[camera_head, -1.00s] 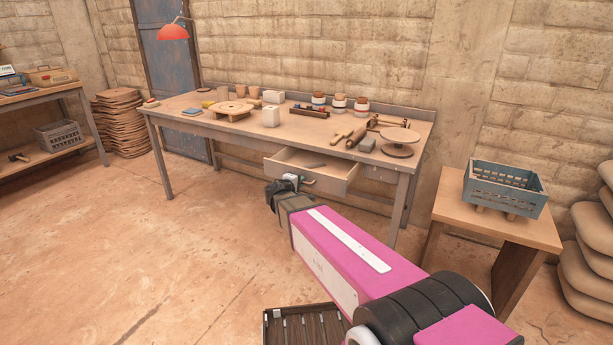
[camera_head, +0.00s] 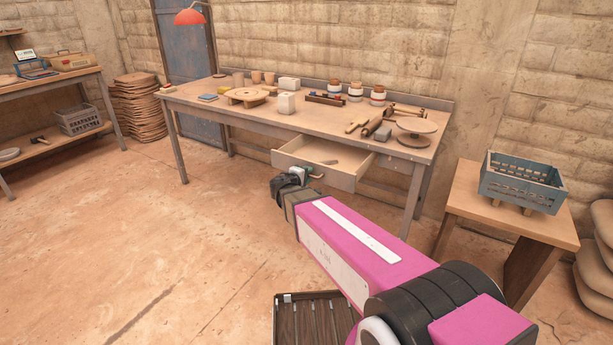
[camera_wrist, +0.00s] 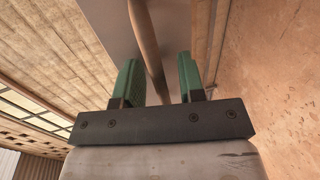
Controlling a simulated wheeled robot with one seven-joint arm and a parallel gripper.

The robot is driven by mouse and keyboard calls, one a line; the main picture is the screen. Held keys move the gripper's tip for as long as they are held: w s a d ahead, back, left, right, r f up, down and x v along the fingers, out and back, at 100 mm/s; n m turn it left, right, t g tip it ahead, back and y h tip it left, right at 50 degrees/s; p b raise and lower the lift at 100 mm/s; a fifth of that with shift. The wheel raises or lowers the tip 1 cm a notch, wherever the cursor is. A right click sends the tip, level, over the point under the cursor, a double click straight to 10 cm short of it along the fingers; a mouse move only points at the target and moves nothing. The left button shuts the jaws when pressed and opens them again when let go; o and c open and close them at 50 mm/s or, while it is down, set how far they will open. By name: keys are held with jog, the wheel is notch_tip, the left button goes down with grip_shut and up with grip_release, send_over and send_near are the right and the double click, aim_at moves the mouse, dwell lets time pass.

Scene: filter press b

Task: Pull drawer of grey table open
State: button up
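The grey table (camera_head: 398,187) stands against the brick wall with tools and pots on its top. Its drawer (camera_head: 342,180) is pulled out, showing a light wooden inside with a small thing lying in it. My gripper (camera_head: 309,176) is at the drawer's front, by its handle. In the wrist view, the bar handle (camera_wrist: 146,35) runs between the two green fingers of my gripper (camera_wrist: 157,72), in front of the grey drawer front (camera_wrist: 174,22). A gap shows between the bar and the right finger, so the fingers are open around it.
A small wooden table (camera_head: 465,200) with a blue crate (camera_head: 522,187) stands at the right, near my arm. A shelf table (camera_head: 50,78) and a stack of flat sacks (camera_head: 142,110) are at the left. The floor in front of the grey table is clear on the left.

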jog(key=v, duration=1)
jog(key=shift+s+a, duration=0.2)
jog(key=shift+s, duration=0.15)
jog(key=s+d+f+m+g+y, duration=0.4)
jog(key=s+d+f+m+g, duration=0.1)
jog(key=d, duration=0.3)
jog(key=s+d+f+m+g+y, duration=0.5)
jog(key=s+d+f+g, duration=0.2)
jog(key=d+f, duration=0.1)
jog(key=shift+s+d+m+g, duration=0.3)
jog(key=shift+d+m, duration=0.1)
jog(key=shift+d, duration=0.2)
jog(key=shift+o, duration=0.4)
jog(key=shift+f, duration=0.1)
